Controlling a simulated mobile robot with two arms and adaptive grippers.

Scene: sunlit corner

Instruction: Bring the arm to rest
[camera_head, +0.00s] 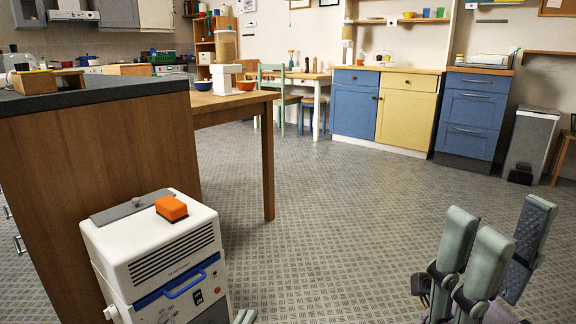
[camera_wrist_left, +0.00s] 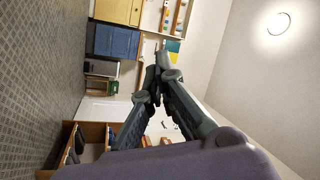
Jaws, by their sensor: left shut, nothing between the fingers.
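My left gripper (camera_head: 245,316) shows only as two pale grey fingertips at the bottom edge of the head view, close together. They are just right of the white machine's lower front. In the left wrist view my left gripper (camera_wrist_left: 160,65) has its dark fingers converging at the tips, shut with nothing between them. My right gripper (camera_head: 495,245) stands at the lower right of the head view, fingers pointing up. Its grey-green fingers and a textured pad are spread apart, with nothing seen between them.
A white machine (camera_head: 155,250) with an orange block (camera_head: 171,208) on top stands front left. Behind it are a wood-sided counter (camera_head: 95,180) and a wooden table (camera_head: 235,103). Blue and yellow cabinets (camera_head: 380,103) line the back wall. The middle floor is clear.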

